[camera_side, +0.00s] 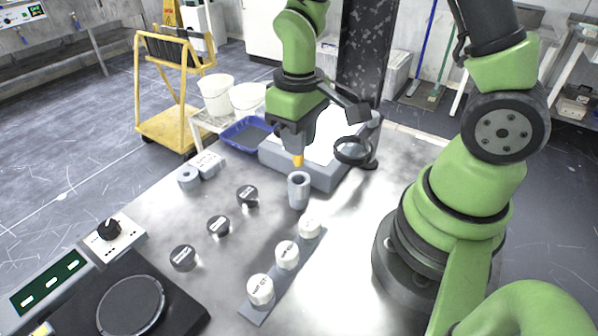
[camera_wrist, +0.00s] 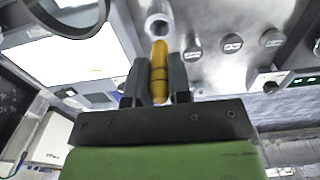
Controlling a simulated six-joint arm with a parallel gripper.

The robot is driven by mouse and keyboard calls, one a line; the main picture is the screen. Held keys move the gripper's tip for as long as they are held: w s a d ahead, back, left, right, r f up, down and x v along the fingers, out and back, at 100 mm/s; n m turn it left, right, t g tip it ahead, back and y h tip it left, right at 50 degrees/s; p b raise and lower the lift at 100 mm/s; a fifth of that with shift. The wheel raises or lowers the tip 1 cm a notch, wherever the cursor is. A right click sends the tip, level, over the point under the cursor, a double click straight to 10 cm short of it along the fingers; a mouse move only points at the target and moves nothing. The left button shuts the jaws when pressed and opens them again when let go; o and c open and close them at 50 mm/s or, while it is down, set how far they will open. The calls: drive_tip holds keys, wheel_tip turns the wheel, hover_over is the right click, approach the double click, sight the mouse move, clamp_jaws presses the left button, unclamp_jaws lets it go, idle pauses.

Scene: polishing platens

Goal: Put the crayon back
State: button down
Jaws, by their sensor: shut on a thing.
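My gripper (camera_side: 296,142) is shut on the yellow-orange crayon (camera_side: 298,160), whose lower end sticks out below the fingers. In the wrist view the crayon (camera_wrist: 159,72) lies between the two dark fingers (camera_wrist: 159,90). A grey cylindrical holder (camera_side: 298,191) with an open top stands on the metal table just below the crayon in the side view. The holder (camera_wrist: 159,22) also shows just past the crayon's tip in the wrist view. The crayon appears to be above the holder, apart from it in the side view.
Several dark round pucks (camera_side: 218,226) lie left of the holder, and white-topped jars stand on a grey strip (camera_side: 257,312) in front. A light box (camera_side: 329,176) and a magnifier ring (camera_side: 352,151) are close behind the holder. A polishing platen (camera_side: 131,306) is at the lower left.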

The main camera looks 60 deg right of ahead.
sight(299, 161)
drive_tip(key=shift+f, duration=3.1)
drive_tip(key=shift+f, duration=0.15)
drive_tip(key=c, duration=1.1)
unclamp_jaws()
drive_tip(key=shift+o, duration=0.2)
